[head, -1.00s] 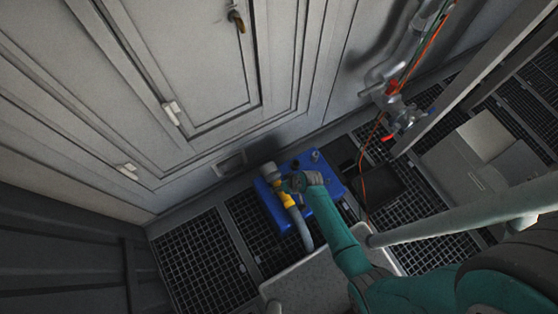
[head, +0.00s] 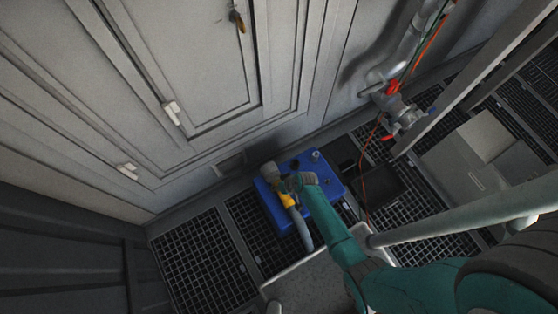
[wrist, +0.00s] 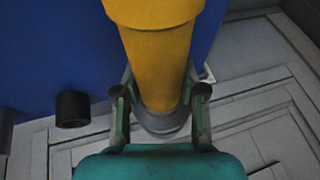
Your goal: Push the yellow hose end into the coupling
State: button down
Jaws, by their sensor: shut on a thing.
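The yellow hose end (head: 287,199) lies over the blue tank (head: 327,197), with its grey hose (head: 301,231) trailing toward the front. The grey coupling (head: 269,171) is at the tank's far left side, by the wall. My gripper (head: 286,186) is shut on the yellow hose end. In the wrist view the yellow hose end (wrist: 157,60) runs down between my two fingers (wrist: 160,92). Its narrow end meets the grey rim of the coupling (wrist: 168,128). How deep it sits is hidden by the yellow body and my gripper.
A short black stub (wrist: 72,109) stands out from the blue tank beside the coupling. A grey panelled wall (head: 90,80) rises just behind the tank. Pipes with a red-handled valve (head: 392,88) and an orange cable (head: 364,175) are to the right.

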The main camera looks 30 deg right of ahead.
jog(key=shift+s, duration=0.15)
jog(key=shift+s, duration=2.05)
